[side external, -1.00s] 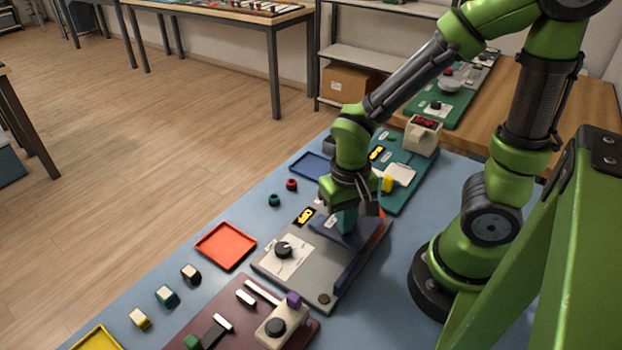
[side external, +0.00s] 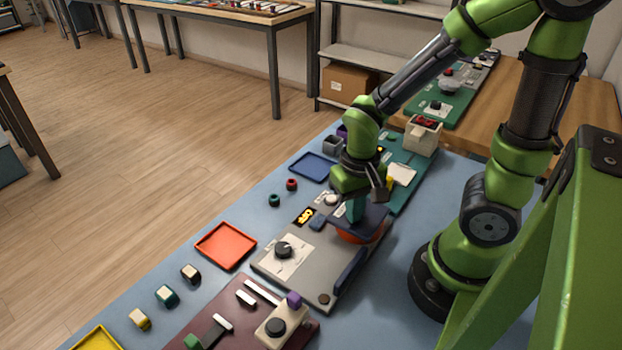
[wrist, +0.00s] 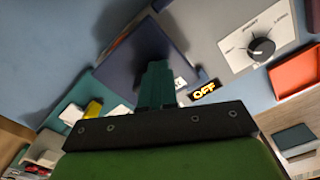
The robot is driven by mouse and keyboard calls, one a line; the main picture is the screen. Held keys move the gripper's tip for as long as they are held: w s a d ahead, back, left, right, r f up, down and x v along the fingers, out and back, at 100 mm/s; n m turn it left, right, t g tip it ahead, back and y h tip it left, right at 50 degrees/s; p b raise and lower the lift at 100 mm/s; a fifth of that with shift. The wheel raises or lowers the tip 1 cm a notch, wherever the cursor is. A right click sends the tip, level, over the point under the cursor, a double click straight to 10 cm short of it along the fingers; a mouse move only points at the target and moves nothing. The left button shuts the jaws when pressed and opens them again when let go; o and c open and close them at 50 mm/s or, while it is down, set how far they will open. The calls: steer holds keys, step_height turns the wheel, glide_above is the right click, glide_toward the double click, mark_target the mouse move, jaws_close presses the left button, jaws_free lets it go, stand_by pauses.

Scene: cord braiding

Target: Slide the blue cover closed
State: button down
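The dark blue cover (side external: 374,212) lies on the grey panel (side external: 300,283), at its far right part, above a round orange-red part (side external: 362,238). The near edge of the orange-red part shows below the cover; the rest is hidden. My gripper (side external: 355,210) points down at the cover with its teal fingers close together, their tips at its top. In the wrist view the teal fingers (wrist: 157,82) look shut in front of the cover (wrist: 130,55). I see nothing between them, and the contact is hard to make out.
A dark blue bar (side external: 350,268) stands along the panel's right side. A black knob (side external: 283,249) and a lit OFF display (side external: 304,216) are on the panel. An orange tray (side external: 226,245) lies to the left. A green board (side external: 408,178) with a white box (side external: 422,136) is behind.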

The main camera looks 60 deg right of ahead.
steer(key=shift+d, duration=0.3)
steer(key=shift+a, duration=0.15)
steer(key=shift+a, duration=0.5)
step_height(320, 180, up, 11)
stand_by(0.7)
step_height(320, 180, up, 7)
steer(key=w+a+n+t+y, duration=0.1)
steer(key=a+n+t+y, duration=0.1)
steer(key=t, duration=0.5)
steer(key=shift+w, duration=0.3)
